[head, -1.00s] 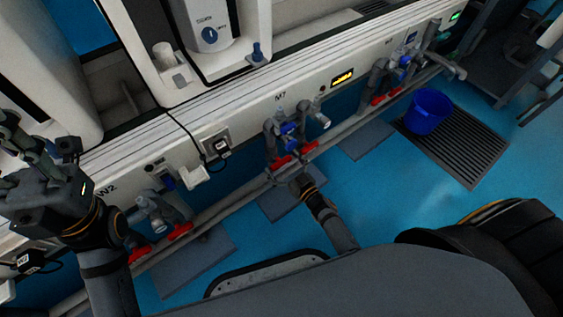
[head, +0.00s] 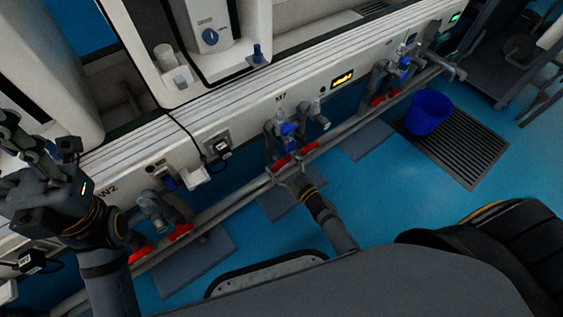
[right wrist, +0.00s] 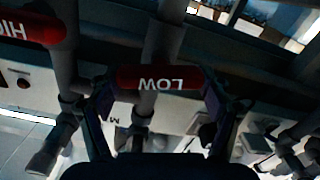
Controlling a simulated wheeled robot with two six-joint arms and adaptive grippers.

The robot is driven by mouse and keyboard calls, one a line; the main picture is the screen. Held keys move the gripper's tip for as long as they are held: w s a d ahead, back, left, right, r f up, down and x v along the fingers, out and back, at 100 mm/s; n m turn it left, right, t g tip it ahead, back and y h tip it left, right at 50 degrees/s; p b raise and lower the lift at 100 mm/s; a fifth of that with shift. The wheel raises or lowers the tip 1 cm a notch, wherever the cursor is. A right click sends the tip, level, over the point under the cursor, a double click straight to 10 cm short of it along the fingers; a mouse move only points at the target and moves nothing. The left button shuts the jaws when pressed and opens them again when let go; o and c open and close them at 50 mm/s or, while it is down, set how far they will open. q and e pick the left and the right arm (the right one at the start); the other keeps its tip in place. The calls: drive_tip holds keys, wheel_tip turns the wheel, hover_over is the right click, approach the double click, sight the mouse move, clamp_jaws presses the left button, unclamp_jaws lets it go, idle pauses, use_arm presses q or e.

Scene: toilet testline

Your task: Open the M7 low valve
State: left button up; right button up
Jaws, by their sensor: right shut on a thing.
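The M7 low valve has a red handle marked LOW (right wrist: 160,79), upside down in the right wrist view. In the head view it appears as the left red handle (head: 281,164) below the M7 label. My right gripper (head: 288,180) is at this handle. In the right wrist view its two fingers stand at the handle's two ends, and it is shut on the handle. The red HIGH handle (right wrist: 30,27) is beside it, outside the fingers. My left gripper (head: 18,150) is raised at the left edge, away from the valves; its jaw state is unclear.
A grey pipe (head: 235,201) runs along the panel below the valves. More red-handled valves stand at lower left (head: 180,231) and upper right (head: 378,99). A blue bucket (head: 428,112) stands on a dark floor grate (head: 465,150).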

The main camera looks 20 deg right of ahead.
drive_tip(key=n, duration=0.3)
drive_tip(key=shift+a+f+n, duration=0.1)
drive_tip(key=shift+n, duration=0.3)
drive_tip(key=n, duration=0.3)
drive_tip(key=shift+s+a+f+n, duration=0.1)
drive_tip(key=shift+n, duration=0.2)
drive_tip(key=n+b, duration=0.1)
drive_tip(key=n, duration=0.3)
drive_tip(key=shift+f, duration=0.15)
drive_tip(key=shift+f+n+b, duration=0.1)
drive_tip(key=shift+n+b, duration=0.45)
drive_tip(key=shift+n, duration=1.35)
drive_tip(key=o, duration=1.1)
drive_tip(key=shift+s, duration=0.1)
